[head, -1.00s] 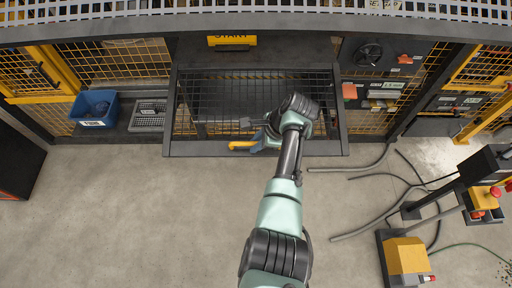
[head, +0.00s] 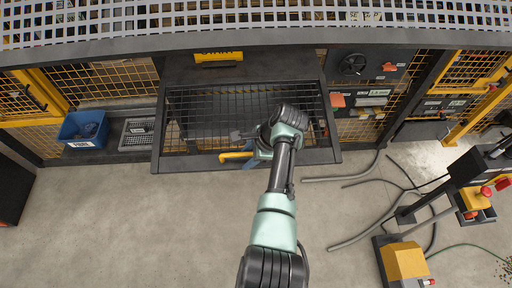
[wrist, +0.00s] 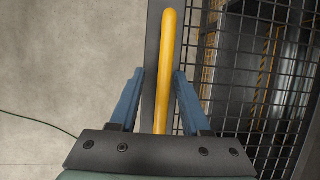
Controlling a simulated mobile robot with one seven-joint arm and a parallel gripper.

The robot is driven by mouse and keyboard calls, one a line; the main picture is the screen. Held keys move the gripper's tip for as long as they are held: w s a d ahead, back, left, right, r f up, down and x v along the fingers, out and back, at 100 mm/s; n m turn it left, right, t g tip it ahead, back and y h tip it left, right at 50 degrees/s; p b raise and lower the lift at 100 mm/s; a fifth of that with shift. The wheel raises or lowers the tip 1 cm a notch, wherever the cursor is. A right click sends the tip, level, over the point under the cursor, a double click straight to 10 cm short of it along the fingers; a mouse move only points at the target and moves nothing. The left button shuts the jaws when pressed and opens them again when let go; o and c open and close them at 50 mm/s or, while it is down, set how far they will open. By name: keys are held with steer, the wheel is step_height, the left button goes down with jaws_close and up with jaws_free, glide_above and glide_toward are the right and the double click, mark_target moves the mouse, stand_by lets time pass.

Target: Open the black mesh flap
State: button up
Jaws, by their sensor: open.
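The black mesh flap (head: 330,155) is a dark framed grid panel in the middle of the fenced cell front. Its lower bar carries a yellow handle (head: 232,156). In the head view my gripper (head: 254,157) is at this bar, partly hidden by my own wrist. In the wrist view the yellow handle (wrist: 168,80) runs lengthwise between the two blue fingers of my gripper (wrist: 158,95), closer to the right finger. The fingers are open and apart, with no clear grip on the handle. The mesh (wrist: 245,80) lies right of the handle. I cannot tell how far the flap is swung.
A blue bin (head: 84,130) and a grey basket (head: 137,134) stand left of the flap. A handwheel panel (head: 353,64) is to its right. Hoses (head: 340,178) and a yellow-based pedestal (head: 403,260) occupy the right floor.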

steer(key=b+v, duration=0.1)
steer(key=v, duration=1.1)
steer(key=shift+b, duration=0.35)
steer(key=shift+d+r, duration=0.1)
steer(key=shift+r, duration=0.05)
steer(key=shift+c, duration=0.2)
